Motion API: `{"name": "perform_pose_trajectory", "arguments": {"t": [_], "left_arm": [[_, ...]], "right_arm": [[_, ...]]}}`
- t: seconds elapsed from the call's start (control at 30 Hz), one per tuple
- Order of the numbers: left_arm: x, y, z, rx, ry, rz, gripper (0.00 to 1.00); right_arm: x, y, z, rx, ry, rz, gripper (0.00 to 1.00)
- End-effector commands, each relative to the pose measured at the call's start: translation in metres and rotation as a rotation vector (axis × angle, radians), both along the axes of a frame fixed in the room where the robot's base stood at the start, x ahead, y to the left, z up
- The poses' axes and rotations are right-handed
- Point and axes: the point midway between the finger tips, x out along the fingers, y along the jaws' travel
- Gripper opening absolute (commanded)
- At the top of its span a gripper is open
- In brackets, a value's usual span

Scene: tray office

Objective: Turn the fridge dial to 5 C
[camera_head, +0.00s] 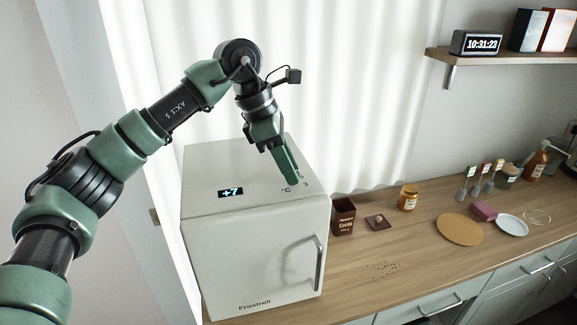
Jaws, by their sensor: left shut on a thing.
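The small white fridge (240,262) stands on the left of the wooden counter, its door closed. Its top carries a lit display (231,192) reading +7. Near the right of the top, "°C" and a "3" are printed. My left gripper (289,179) points down onto the top beside these marks. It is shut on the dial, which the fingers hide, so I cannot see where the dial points. My right gripper is not in view.
On the counter stand a brown cocoa box (343,217), a honey-coloured jar (408,197), a round wooden board (459,229) and a white plate (512,225). Dark crumbs (383,269) lie in front. A shelf with a clock (475,43) hangs upper right. A pale curtain is behind the fridge.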

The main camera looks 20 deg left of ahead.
Motion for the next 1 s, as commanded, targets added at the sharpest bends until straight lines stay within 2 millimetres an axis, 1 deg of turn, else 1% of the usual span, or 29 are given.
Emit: {"name": "perform_pose_trajectory", "arguments": {"t": [0.17, 0.2, 0.27, 0.57, 0.67, 0.77, 1.0], "left_arm": [[0.000, -0.001, 0.000, -0.001, -0.001, -0.001, 0.00], [0.000, -0.001, 0.000, -0.001, -0.001, -0.001, 0.32], [0.000, -0.001, 0.000, 0.000, 0.000, 0.000, 0.47], [0.000, 0.000, 0.000, 0.000, 0.000, 0.001, 0.47], [0.000, 0.002, 0.005, 0.000, -0.001, 0.002, 0.47], [-0.002, 0.006, 0.017, -0.001, -0.003, 0.002, 0.47], [-0.007, 0.020, 0.055, -0.001, -0.002, 0.001, 0.47]], "right_arm": [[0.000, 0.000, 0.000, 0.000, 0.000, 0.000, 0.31], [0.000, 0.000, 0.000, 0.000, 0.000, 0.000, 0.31], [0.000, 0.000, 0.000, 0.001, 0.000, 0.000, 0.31], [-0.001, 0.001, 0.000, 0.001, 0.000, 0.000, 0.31], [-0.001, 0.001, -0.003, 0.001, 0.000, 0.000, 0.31], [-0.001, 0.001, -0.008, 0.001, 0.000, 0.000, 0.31], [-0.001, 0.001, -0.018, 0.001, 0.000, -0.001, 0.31]]}}
